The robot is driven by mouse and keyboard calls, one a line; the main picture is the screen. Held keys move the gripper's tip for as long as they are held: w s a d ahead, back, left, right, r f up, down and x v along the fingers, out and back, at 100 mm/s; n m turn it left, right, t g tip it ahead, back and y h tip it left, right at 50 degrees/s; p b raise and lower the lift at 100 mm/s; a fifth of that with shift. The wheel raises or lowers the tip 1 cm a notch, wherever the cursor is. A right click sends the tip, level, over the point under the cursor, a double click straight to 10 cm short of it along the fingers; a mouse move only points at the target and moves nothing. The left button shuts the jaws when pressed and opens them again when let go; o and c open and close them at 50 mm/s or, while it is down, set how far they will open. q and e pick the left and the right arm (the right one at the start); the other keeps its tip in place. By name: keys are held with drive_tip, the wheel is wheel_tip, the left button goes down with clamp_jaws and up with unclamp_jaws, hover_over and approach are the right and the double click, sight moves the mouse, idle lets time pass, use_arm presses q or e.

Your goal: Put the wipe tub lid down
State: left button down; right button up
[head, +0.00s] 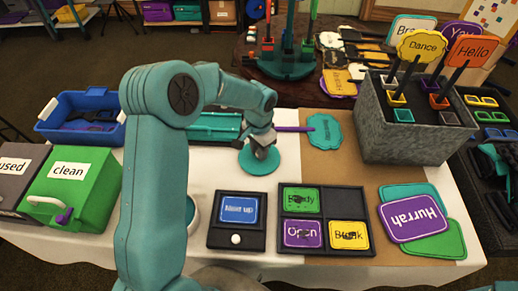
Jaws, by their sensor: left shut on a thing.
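The wipe tub lid appears to be the round teal disc (257,166) near the middle of the white tablecloth. My left gripper (260,150) comes down on it from above and is shut on it near its centre. The disc looks level and low; I cannot tell whether it touches the cloth. A pale round rim (193,212), perhaps the wipe tub, shows partly behind my left arm; most of it is hidden. My right gripper is not seen.
A teal paddle sign (325,132) lies right of the lid. In front are a black box with a blue label (238,209) and a tray of coloured cards (324,199). A grey sign holder (410,140) stands right; a green "clean" bin (72,190) stands left.

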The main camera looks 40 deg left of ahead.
use_arm(q)
drive_tip(key=c, duration=0.9)
unclamp_jaws()
drive_tip(key=shift+c, duration=0.2)
wheel_tip(320, 180, up, 12)
drive_tip(key=p, duration=0.1)
drive_tip(key=shift+r, duration=0.15)
